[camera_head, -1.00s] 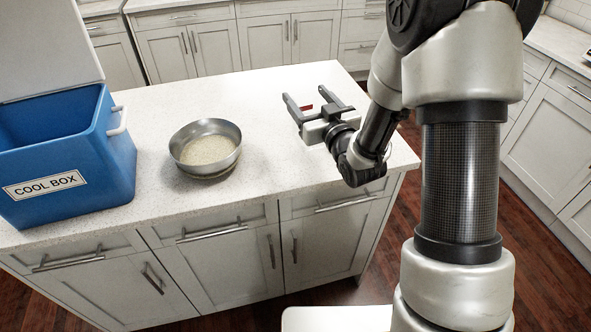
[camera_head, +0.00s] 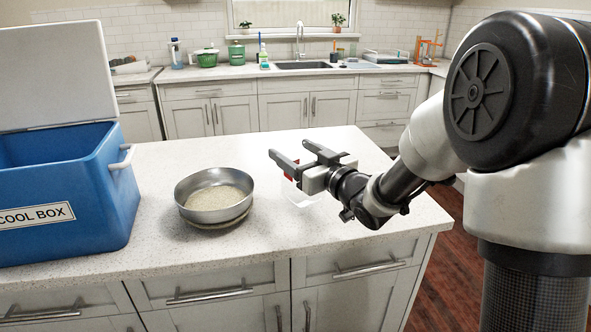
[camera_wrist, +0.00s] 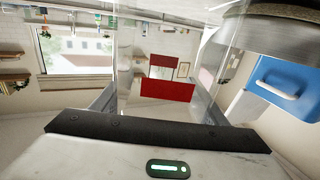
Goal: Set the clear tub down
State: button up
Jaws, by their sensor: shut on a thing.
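The clear tub (camera_head: 304,196) is see-through and hard to make out. It shows as a faint pale outline below my gripper (camera_head: 291,150), with a bit of red by the jaws. In the wrist view, its clear walls (camera_wrist: 125,50) stand between my fingers, and a red patch (camera_wrist: 168,89) shows through or on it. My gripper is shut on the tub over the right part of the light counter (camera_head: 345,150). I cannot tell whether the tub's base touches the counter.
A metal pan (camera_head: 215,213) with pale grainy contents stands on the counter left of my gripper. An open blue cool box (camera_head: 85,185) stands at the far left. The counter right of the pan looks clear. A sink (camera_head: 303,66) and other items line the back counter.

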jog(key=shift+f+b, duration=0.3)
jog(key=shift+f, duration=1.2)
jog(key=shift+f, duration=0.1)
jog(key=o, duration=2)
jog(key=shift+o, duration=0.2)
jog(key=shift+s+d, duration=0.1)
jog(key=shift+d, duration=0.05)
jog(key=p+v, duration=0.1)
jog(key=v, duration=1)
jog(key=shift+s, duration=0.35)
